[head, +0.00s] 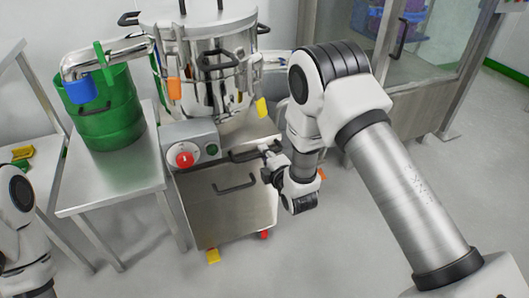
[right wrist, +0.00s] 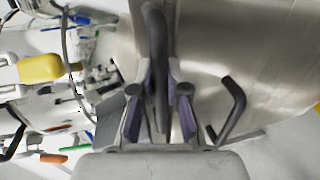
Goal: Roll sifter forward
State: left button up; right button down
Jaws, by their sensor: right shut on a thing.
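The sifter (head: 222,200) is a steel cart with a lidded round steel vessel (head: 205,45) on top and a grey control box with a red knob (head: 183,159). A black push handle (head: 245,155) runs along the upper front edge of its cabinet. My right gripper (head: 268,155) is at the right part of this handle. In the right wrist view the black handle (right wrist: 155,50) passes between the purple-padded fingers (right wrist: 158,115), which are shut on it. Only part of my left arm shows at the left edge; its gripper is out of view.
A steel table (head: 95,190) stands close at the sifter's left with a green drum (head: 105,110) on it. A steel pipe (head: 105,55) runs from the drum toward the vessel. A glazed steel-framed enclosure (head: 425,75) stands at the back right. Open grey floor (head: 330,240) lies in front and right.

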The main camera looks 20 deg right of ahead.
jog(key=shift+s+f, duration=0.25)
jog(key=shift+f, duration=0.05)
jog(key=c, duration=1.6)
grip_release()
jog(key=o, duration=0.4)
jog(key=shift+r, duration=0.1)
jog(key=shift+o, duration=0.2)
jog(key=shift+s+r, duration=0.1)
jog(key=v, duration=1.2)
